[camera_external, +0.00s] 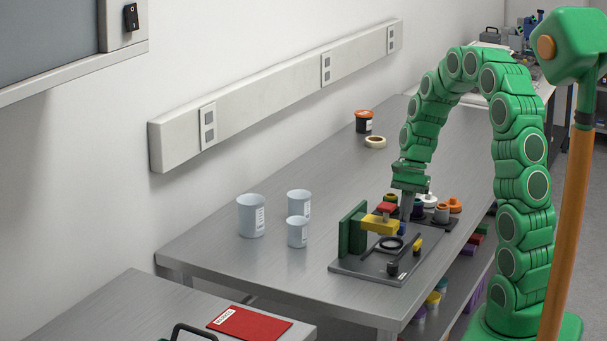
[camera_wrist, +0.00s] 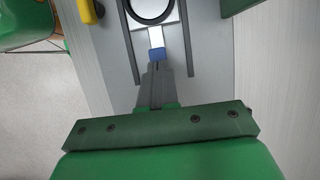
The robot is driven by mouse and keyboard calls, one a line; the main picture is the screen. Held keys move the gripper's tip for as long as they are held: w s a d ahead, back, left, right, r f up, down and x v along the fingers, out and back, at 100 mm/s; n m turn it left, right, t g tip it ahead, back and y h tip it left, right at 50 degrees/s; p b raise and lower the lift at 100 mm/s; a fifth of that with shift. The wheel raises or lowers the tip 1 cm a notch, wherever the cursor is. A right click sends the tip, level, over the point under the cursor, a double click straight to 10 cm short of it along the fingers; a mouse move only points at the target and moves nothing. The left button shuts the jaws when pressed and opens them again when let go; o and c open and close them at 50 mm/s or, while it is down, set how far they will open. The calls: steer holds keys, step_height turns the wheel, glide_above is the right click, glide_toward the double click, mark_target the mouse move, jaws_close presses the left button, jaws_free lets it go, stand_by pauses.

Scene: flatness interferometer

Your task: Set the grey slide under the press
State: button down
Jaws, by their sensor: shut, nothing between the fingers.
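My gripper (camera_external: 405,214) points down at the back right of the press fixture, beside its yellow arm. In the wrist view its fingers (camera_wrist: 156,68) are shut, with nothing between them. Just beyond the tips is a blue tab (camera_wrist: 157,54) on a light grey strip, apparently the grey slide (camera_wrist: 157,37), lying between two dark rails (camera_wrist: 187,40). Whether the tips touch the tab cannot be told. A black ring (camera_wrist: 135,14) sits at the far end of the strip. The press (camera_external: 379,225) has a yellow arm, a red top and a green upright (camera_external: 352,230).
The fixture's dark base plate (camera_external: 368,269) is near the table's front edge. A tray with small knobs (camera_external: 441,214) stands close behind my gripper. White cups (camera_external: 251,216) stand to the left. A tape roll (camera_external: 375,142) and a dark jar (camera_external: 363,122) are farther back. The middle of the table is clear.

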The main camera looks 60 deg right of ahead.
mark_target(396, 238)
steer(key=a, duration=0.5)
steer(key=shift+d, duration=0.2)
steer(key=d, duration=0.4)
steer(key=shift+d, duration=0.1)
steer(key=v, duration=1)
steer(key=shift+a, duration=0.2)
steer(key=shift+a, duration=0.1)
